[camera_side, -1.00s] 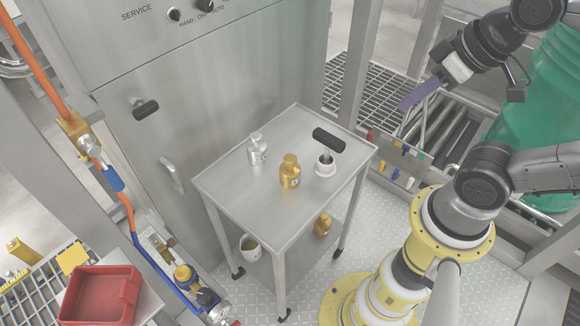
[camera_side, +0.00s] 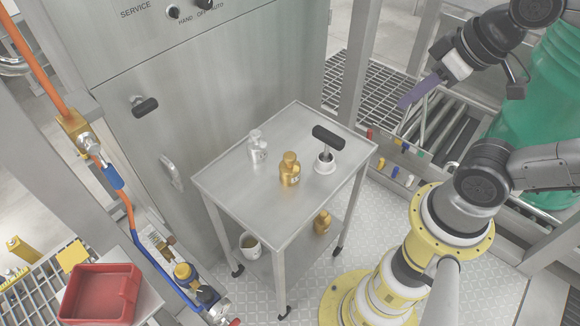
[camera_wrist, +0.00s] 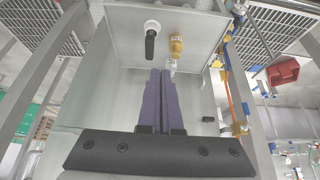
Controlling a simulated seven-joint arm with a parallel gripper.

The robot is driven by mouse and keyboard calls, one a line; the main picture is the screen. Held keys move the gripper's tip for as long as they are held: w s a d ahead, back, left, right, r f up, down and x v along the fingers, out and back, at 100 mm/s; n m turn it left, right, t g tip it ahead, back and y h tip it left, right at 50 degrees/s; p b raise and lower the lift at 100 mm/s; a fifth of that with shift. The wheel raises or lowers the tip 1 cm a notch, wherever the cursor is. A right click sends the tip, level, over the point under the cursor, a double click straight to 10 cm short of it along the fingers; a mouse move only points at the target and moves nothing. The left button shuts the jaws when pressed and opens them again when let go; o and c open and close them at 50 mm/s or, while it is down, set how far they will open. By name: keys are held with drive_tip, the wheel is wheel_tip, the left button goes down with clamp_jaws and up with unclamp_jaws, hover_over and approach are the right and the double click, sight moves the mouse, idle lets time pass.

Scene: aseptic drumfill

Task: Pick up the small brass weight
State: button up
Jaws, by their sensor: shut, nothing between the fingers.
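A brass weight (camera_side: 289,172) with a knobbed top stands upright on the upper shelf of the steel cart. It also shows in the wrist view (camera_wrist: 176,44). A second brass weight (camera_side: 322,223) stands on the lower shelf, partly under the top, and looks smaller. A silver weight (camera_side: 257,148) stands left of the upper brass one. My gripper (camera_side: 408,103) has purple fingers, shut and empty, high to the right of the cart and apart from all the weights. The fingers (camera_wrist: 165,72) also show in the wrist view.
A black T-handled tool in a white holder (camera_side: 325,167) stands right of the upper brass weight. The cart top (camera_side: 232,182) is bare at front and left. A white mug (camera_side: 250,246) sits on the lower shelf. A red bin (camera_side: 100,295) lies far left.

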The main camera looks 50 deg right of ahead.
drive_tip(key=o, duration=1.5)
